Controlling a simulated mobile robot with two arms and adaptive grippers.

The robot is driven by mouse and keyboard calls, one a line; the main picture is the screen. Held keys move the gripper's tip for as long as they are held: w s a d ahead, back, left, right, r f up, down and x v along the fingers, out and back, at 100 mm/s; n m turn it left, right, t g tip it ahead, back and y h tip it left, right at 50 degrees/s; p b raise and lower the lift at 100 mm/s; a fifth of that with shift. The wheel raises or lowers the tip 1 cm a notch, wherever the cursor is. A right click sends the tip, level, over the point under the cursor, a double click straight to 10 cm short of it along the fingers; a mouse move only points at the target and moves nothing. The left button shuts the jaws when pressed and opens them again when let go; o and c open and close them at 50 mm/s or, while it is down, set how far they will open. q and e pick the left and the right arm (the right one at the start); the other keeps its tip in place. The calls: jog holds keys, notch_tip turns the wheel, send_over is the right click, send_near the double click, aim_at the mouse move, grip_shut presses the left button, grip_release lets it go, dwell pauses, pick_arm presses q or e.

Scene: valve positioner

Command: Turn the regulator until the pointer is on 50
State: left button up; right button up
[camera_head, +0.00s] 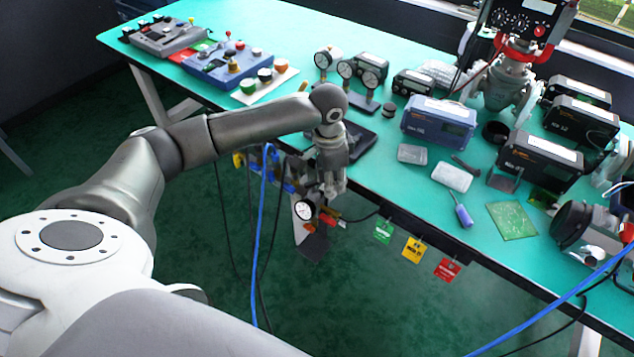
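A round white gauge (304,210) with a dark rim hangs at the table's front edge, facing me. Its pointer and numbers are too small to read. Small red and orange parts show beside it; I cannot clearly make out the regulator's knob. My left gripper (333,188) points down at the table edge, just above and to the right of the gauge. Its fingers are close to the gauge fittings, but I cannot tell whether they touch or grip anything. My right gripper is not in view.
The green table (330,30) holds control boxes at the far left, small standing gauges (345,68), several grey instruments and a flanged valve (505,85) with a red bracket. Green, yellow and red tags (411,249) hang from the front edge. Blue hoses and black cables hang below.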

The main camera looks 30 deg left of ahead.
aim_at(314, 181)
pick_arm(q)
jog(key=a+r+n, duration=0.1)
jog(key=a+r, duration=0.4)
jog(key=r, duration=0.1)
jog(key=shift+g, duration=0.3)
jog(key=f, duration=1.1)
jog(key=shift+w+a, duration=0.15)
jog(key=shift+w, duration=0.05)
grip_shut()
